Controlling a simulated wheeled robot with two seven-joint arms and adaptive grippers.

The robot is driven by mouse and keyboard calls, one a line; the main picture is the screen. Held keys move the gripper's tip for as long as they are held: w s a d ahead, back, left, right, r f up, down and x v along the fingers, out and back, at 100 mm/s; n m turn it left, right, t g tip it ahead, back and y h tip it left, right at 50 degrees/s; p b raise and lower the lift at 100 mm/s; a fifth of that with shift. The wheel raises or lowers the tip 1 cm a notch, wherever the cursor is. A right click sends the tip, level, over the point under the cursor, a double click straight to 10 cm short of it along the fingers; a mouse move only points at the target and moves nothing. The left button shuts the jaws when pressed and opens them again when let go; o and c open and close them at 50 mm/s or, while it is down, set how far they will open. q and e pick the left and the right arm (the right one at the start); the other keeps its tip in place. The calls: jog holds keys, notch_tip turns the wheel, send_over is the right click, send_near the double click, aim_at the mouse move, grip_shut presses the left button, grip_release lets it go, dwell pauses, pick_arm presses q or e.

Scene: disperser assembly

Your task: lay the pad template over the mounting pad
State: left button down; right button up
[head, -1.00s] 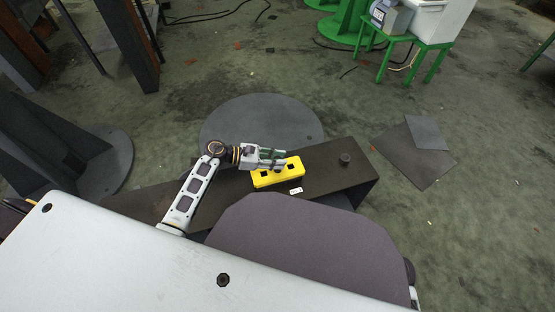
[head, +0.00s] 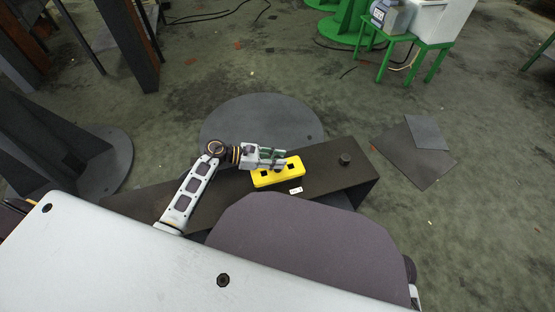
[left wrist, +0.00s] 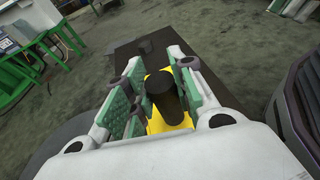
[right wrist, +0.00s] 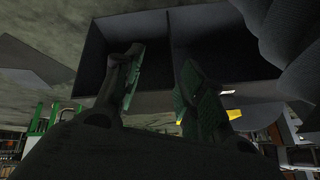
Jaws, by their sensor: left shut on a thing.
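A yellow block (head: 277,172) with dark square openings lies on a long dark bench (head: 325,174); it looks like the pad template. My left gripper (head: 276,158) is over its far edge. In the left wrist view, my left gripper (left wrist: 162,100) is shut on an upright dark cylinder (left wrist: 163,97), with the yellow block (left wrist: 158,124) beneath. I cannot tell whether cylinder and block are one piece, or whether the block is raised. No mounting pad can be clearly told apart. My right gripper (right wrist: 158,82) is open, with nothing between its fingers.
A short dark cylinder (head: 345,158) stands on the bench to the right of the block. A small white tag (head: 296,190) lies just in front of the block. In the right wrist view, a dark open box-like structure (right wrist: 140,35) is close to the fingers.

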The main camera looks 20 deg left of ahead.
jog(key=shift+s+f, duration=0.1)
jog(key=shift+s, duration=0.1)
jog(key=shift+s+f, duration=0.15)
jog(key=shift+s, duration=0.15)
jog(key=shift+w, duration=0.2)
jog(key=shift+w+a, duration=0.1)
jog(key=shift+w, duration=0.25)
jog(key=shift+s+f, duration=0.1)
jog(key=shift+s, duration=0.3)
pick_arm(q)
jog(key=shift+f+b, duration=0.7)
jog(key=shift+b, duration=0.3)
pick_arm(e)
jog(key=shift+w+f, duration=0.1)
jog(key=shift+f, duration=0.7)
dwell(0.4)
